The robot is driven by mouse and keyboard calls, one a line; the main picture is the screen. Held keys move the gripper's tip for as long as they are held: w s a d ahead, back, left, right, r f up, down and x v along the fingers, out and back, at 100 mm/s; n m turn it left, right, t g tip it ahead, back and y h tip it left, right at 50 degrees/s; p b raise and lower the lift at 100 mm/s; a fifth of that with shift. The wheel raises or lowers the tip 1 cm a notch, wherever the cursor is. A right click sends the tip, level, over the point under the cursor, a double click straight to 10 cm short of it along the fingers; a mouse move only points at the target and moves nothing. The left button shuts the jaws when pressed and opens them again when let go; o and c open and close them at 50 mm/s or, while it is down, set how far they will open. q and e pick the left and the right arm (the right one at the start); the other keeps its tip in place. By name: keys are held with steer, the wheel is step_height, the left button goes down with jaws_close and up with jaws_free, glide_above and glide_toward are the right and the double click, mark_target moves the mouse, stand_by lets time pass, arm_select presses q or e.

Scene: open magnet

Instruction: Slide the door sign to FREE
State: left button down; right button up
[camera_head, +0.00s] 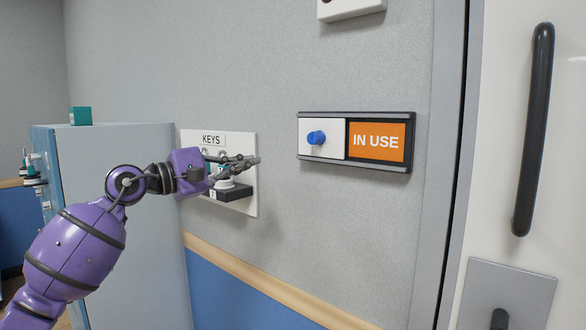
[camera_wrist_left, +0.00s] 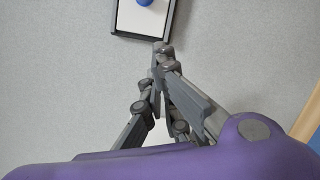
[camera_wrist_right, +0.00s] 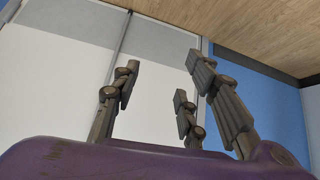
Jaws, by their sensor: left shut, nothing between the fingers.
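The door sign (camera_head: 357,141) is a dark-framed slider on the grey wall. Its white slider plate with a blue knob (camera_head: 316,138) sits at the left, and the orange panel (camera_head: 376,143) at the right reads IN USE. My left gripper (camera_head: 257,160) is shut and empty, left of the sign and a little below it, in front of the key panel. In the left wrist view, the fingertips (camera_wrist_left: 162,50) point towards the sign's lower edge, with the blue knob (camera_wrist_left: 144,2) at the top. My right gripper (camera_wrist_right: 160,75) shows only in the right wrist view, fingers apart and empty.
A white KEYS panel (camera_head: 246,150) with a dark holder hangs behind my left gripper. A pale cabinet (camera_head: 120,220) with a teal box (camera_head: 80,116) stands at the left. A white door with a long black handle (camera_head: 534,130) is at the right.

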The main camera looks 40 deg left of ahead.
mark_target(302, 141)
arm_select(q)
steer(key=shift+m, duration=0.4)
steer(key=w+d+r+p, duration=0.1)
steer(key=w, duration=0.2)
steer(key=w+d+r+p, duration=0.1)
steer(key=w+d, duration=0.1)
steer(key=w+d+r+p, duration=0.2)
steer(key=w, duration=0.1)
steer(key=shift+w, duration=0.35)
steer(key=shift+s+d+r, duration=0.1)
steer(key=shift+d, duration=0.45)
steer(key=shift+f, duration=0.2)
arm_select(e)
steer(key=r, duration=0.3)
steer(key=shift+s+d+r, duration=0.25)
steer(key=shift+s, duration=0.1)
steer(key=shift+s, duration=0.1)
